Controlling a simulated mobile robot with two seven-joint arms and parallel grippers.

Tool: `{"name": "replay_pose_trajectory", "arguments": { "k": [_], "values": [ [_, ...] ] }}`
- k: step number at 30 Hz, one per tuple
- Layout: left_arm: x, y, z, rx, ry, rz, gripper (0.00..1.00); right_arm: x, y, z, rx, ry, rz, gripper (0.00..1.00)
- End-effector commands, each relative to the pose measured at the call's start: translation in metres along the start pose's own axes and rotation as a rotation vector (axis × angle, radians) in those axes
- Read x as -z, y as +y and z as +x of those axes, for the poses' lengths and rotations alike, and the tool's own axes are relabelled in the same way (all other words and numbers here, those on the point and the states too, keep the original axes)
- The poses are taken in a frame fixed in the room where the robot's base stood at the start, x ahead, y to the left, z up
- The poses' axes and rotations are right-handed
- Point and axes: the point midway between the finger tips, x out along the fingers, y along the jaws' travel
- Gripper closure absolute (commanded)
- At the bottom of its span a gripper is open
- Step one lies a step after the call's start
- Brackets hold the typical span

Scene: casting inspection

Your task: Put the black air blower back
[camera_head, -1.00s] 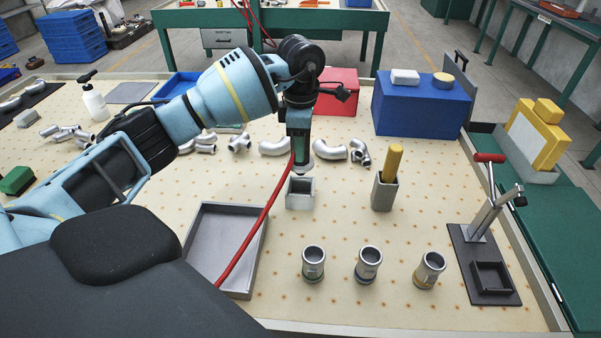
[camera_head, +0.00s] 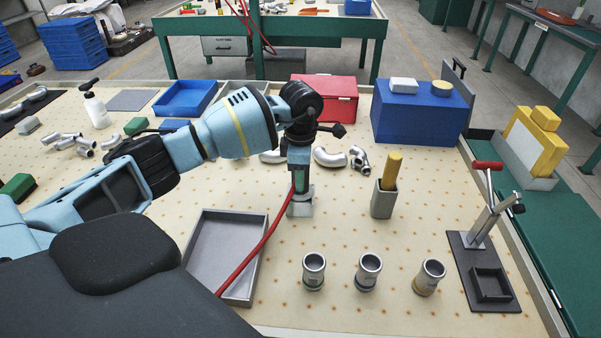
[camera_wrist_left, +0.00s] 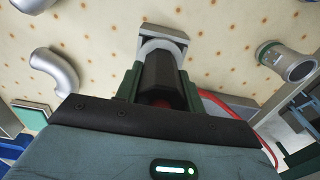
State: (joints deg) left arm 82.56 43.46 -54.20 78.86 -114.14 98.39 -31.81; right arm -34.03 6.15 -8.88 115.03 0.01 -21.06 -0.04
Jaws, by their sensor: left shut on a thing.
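My left gripper (camera_head: 300,178) points down over the small grey square holder (camera_head: 299,209) in the middle of the table. It is shut on the black air blower (camera_wrist_left: 160,78), whose dark body shows between the green fingers in the left wrist view. The blower's silver lower end is at the holder's mouth; I cannot tell how deep it sits inside. The holder also shows in the left wrist view (camera_wrist_left: 168,32), just beyond the blower. A red hose (camera_head: 262,244) runs from the blower toward the lower left. My right gripper is not in view.
A grey tray (camera_head: 187,262) lies left of the holder. A second holder with a yellow tool (camera_head: 391,172) stands to the right. Several silver cylindrical castings (camera_head: 369,271) stand in front. Elbow pipes (camera_head: 331,158) and a red box (camera_head: 333,100) are behind. A red-handled clamp (camera_head: 487,215) stands at right.

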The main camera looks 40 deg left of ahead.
Motion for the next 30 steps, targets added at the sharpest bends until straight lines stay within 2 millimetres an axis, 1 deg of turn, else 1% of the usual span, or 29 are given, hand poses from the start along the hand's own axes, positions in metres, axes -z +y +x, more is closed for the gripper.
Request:
{"name": "replay_pose_trajectory", "arguments": {
  "k": [4, 5, 9, 17, 20, 23, 30],
  "values": [
    [0.000, 0.000, 0.004, 0.000, 0.000, 0.000, 0.85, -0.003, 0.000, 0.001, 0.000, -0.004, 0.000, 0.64],
    [0.000, 0.000, 0.004, 0.000, 0.001, 0.000, 0.58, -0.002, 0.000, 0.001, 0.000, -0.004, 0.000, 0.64],
    [0.000, 0.000, 0.004, 0.000, 0.001, 0.000, 0.40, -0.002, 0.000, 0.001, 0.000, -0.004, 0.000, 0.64],
    [0.000, 0.000, 0.004, 0.000, 0.000, 0.000, 0.40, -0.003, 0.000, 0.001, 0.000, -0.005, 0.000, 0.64],
    [0.000, 0.000, 0.005, 0.001, 0.000, 0.000, 0.40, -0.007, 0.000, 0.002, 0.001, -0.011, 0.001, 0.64],
    [0.000, 0.001, -0.008, -0.002, -0.001, 0.000, 0.40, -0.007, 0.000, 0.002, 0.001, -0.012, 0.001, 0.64],
    [0.000, -0.002, -0.047, -0.003, -0.002, 0.000, 0.40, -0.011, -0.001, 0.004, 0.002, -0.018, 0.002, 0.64]
  ]
}}
